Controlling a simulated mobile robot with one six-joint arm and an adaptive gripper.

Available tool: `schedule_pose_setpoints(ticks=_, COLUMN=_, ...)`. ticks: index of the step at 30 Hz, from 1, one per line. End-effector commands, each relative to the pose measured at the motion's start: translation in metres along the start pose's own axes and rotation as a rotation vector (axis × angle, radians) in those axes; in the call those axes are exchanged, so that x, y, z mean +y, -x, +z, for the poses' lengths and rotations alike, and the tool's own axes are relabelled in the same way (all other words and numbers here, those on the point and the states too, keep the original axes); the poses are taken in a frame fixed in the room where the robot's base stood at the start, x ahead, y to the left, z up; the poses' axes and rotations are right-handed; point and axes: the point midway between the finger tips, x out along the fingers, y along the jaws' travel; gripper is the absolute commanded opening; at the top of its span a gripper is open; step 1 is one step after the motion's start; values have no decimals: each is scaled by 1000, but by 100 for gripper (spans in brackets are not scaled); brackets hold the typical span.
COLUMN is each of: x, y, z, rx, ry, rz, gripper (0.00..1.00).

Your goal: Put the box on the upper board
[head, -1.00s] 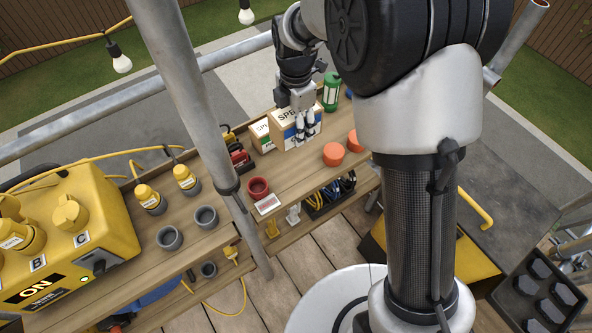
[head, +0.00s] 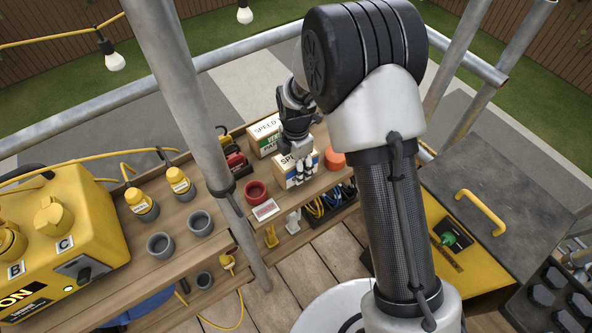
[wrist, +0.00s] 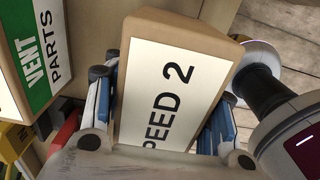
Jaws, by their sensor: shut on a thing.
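The box (head: 286,172) is a tan carton with a white label. In the wrist view it is the box (wrist: 178,85) reading "PEED 2", between blue finger pads. My gripper (head: 302,172) is shut on the box, with the fingers on either side of it. The box is over the front part of the upper wooden board (head: 322,185); I cannot tell whether it touches the board. My gripper covers part of the box in the head view.
Behind stands a carton with a green label (head: 264,136). A red cup (head: 256,191) is left of the box and an orange cup (head: 335,159) right of it. A lower shelf holds cables (head: 325,203). A grey pole (head: 190,100) rises at left.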

Motion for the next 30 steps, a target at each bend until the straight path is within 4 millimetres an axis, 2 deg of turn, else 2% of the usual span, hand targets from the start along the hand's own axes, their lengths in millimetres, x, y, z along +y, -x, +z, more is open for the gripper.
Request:
schedule_pose_setpoints(ticks=1, x=0, y=-11, z=0, rx=0, ry=0, rz=1, gripper=5)
schedule_pose_setpoints(ticks=3, x=1, y=-18, z=0, rx=0, ry=0, rz=1, gripper=5)
schedule_pose_setpoints(ticks=15, x=1, y=-22, z=0, rx=-1, ry=0, rz=3, gripper=5)
schedule_pose_setpoints(ticks=16, x=0, y=-22, z=0, rx=0, ry=0, rz=1, gripper=53)
schedule_pose_setpoints(ticks=24, x=0, y=-22, z=0, rx=0, ry=0, rz=1, gripper=71)
schedule_pose_setpoints(ticks=30, x=0, y=-22, z=0, rx=0, ry=0, rz=1, gripper=71)
